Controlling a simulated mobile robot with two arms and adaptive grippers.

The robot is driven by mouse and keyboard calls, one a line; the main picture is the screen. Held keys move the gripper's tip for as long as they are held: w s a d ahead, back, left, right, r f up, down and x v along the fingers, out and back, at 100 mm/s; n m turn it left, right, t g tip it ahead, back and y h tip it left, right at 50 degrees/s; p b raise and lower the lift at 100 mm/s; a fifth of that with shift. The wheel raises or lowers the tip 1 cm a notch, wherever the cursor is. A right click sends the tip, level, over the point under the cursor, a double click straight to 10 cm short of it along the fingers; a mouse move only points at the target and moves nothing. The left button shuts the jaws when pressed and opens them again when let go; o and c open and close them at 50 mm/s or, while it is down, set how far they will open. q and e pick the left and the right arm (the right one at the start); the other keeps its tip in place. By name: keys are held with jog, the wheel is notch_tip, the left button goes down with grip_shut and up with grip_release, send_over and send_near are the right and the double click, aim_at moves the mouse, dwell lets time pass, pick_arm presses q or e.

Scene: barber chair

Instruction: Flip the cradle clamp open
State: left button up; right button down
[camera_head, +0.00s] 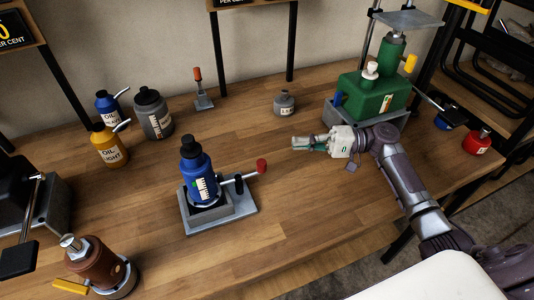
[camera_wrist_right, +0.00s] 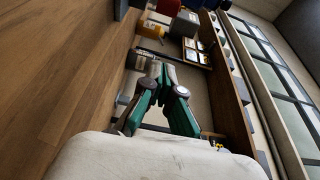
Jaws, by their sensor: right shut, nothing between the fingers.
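A blue bottle (camera_head: 197,172) with a black cap stands upright in a grey cradle (camera_head: 232,207) in the middle of the bench in the head view. The cradle clamp (camera_head: 240,183) sits on the right side of the cradle, and its thin lever slants up to the right to a red knob (camera_head: 262,165). My right gripper (camera_head: 296,143) is above and to the right of the knob in the picture, apart from it, pointing left. It is shut and empty; its green fingers meet in the right wrist view (camera_wrist_right: 156,68). The clamp cannot be made out there. My left gripper is not in view.
A green machine (camera_head: 375,95) stands behind my right gripper. A small grey bottle (camera_head: 284,103) and an orange-handled tool (camera_head: 202,88) stand at the back. Oil bottles (camera_head: 109,146) are at the left and a brown canister (camera_head: 96,262) front left. Bench right of the cradle is clear.

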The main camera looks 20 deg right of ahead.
jog(key=shift+a, duration=0.15)
jog(key=shift+w+a, duration=0.25)
jog(key=shift+a, duration=0.1)
jog(key=p+x, duration=0.3)
jog(key=x, duration=0.5)
jog(key=shift+w+a+r+p, duration=0.1)
jog(key=shift+a+r+p, duration=0.05)
jog(key=shift+p, duration=0.2)
jog(key=s+p, duration=0.2)
jog(key=shift+s+a, duration=0.3)
jog(key=shift+s, duration=0.05)
jog(key=shift+s+d, duration=0.1)
jog(key=shift+s, duration=0.5)
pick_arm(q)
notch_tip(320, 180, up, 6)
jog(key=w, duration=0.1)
pick_arm(e)
jog(key=shift+f, duration=0.25)
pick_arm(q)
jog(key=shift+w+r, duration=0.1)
pick_arm(e)
jog(key=shift+w, duration=0.1)
